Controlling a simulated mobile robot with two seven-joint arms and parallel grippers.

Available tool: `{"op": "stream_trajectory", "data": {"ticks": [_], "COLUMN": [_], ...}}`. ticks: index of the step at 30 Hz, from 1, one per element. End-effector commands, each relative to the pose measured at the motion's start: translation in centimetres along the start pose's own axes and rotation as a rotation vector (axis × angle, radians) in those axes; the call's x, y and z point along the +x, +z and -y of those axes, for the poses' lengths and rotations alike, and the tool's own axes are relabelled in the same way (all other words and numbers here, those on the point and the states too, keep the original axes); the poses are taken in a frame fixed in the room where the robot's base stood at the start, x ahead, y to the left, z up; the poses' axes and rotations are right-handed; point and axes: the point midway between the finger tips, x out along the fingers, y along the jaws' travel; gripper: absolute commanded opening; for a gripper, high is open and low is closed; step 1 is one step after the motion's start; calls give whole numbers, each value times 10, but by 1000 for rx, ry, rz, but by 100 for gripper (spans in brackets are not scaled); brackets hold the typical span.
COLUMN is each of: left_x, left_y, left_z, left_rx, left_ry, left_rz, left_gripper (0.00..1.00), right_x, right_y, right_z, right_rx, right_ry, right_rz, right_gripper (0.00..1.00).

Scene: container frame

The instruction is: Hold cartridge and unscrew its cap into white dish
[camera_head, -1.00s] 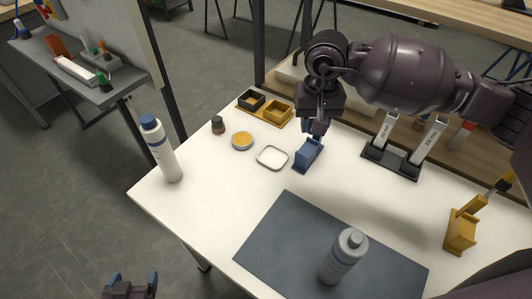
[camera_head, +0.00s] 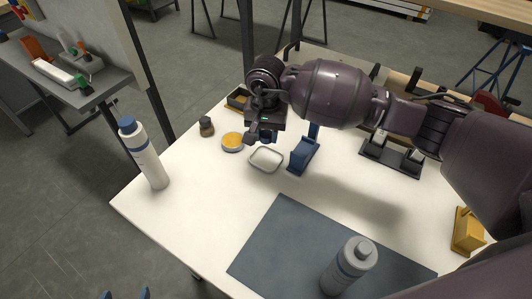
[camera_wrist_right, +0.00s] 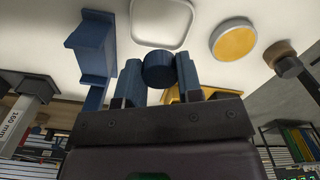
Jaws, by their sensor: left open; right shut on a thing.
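My right gripper (camera_head: 266,136) is shut on a dark blue round piece, seen end-on between the blue fingers in the right wrist view (camera_wrist_right: 158,70). I cannot tell whether it is the cartridge or a cap. The gripper is beside the far edge of the empty white dish (camera_head: 266,170); the dish also shows in the right wrist view (camera_wrist_right: 160,42). A white bottle with a blue cap (camera_head: 143,158) stands at the left table edge. A grey bottle (camera_head: 350,268) stands upright on the dark mat. My left gripper (camera_head: 126,294) is open and empty at the bottom edge, mostly cut off.
A blue stand (camera_head: 302,156) is just right of the dish. A round dish with yellow contents (camera_head: 232,142) and a small dark jar (camera_head: 206,127) are to its left. A rack (camera_head: 392,155) and yellow block (camera_head: 467,232) stand right. The front-left table is clear.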

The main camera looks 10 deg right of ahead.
Motion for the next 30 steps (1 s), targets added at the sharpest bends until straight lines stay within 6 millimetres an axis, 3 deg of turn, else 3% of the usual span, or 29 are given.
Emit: {"op": "stream_trajectory", "data": {"ticks": [3, 13, 21, 30], "left_x": [1, 3, 5, 5], "left_y": [1, 1, 6, 3], "left_z": [0, -1, -1, -2], "left_rx": [0, 1, 1, 1], "left_ry": [1, 2, 3, 3], "left_rz": [0, 0, 7, 3], "left_gripper": [82, 82, 82, 82], "right_x": [23, 45, 79, 81], "right_y": [1, 0, 0, 0], "right_z": [0, 0, 0, 0], "right_rx": [2, 1, 1, 0], "right_ry": [0, 0, 0, 0], "right_rz": [4, 0, 2, -1], "right_gripper": [5, 5, 5, 5]}}
